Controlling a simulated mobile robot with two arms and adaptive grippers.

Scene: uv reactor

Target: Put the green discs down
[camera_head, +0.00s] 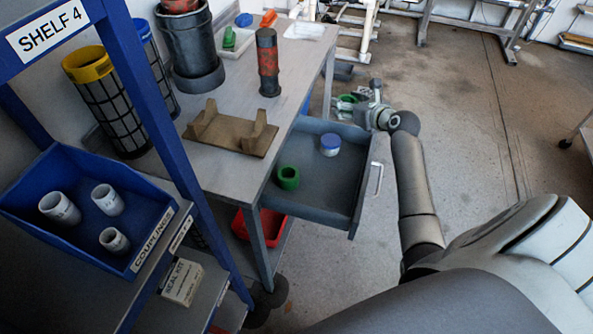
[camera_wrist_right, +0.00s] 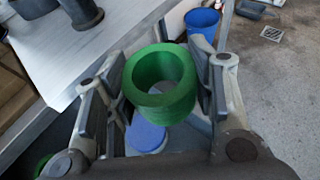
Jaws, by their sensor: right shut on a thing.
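My right gripper (camera_head: 352,101) is shut on a thick green ring (camera_wrist_right: 178,107), seen between its fingers in the right wrist view. In the head view the gripper appears beyond the open drawer's far right corner, with a little green showing at it. Another green ring-shaped piece (camera_head: 288,177) stands in the open grey drawer (camera_head: 318,193). My left gripper is not in view.
The grey workbench (camera_head: 226,164) carries a wooden cradle (camera_head: 231,137), a red-and-black cylinder (camera_head: 268,65) and dark canisters. A blue shelf (camera_head: 150,120) with a bin of white couplings (camera_head: 148,236) stands at left. The drawer has bare floor around its pieces.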

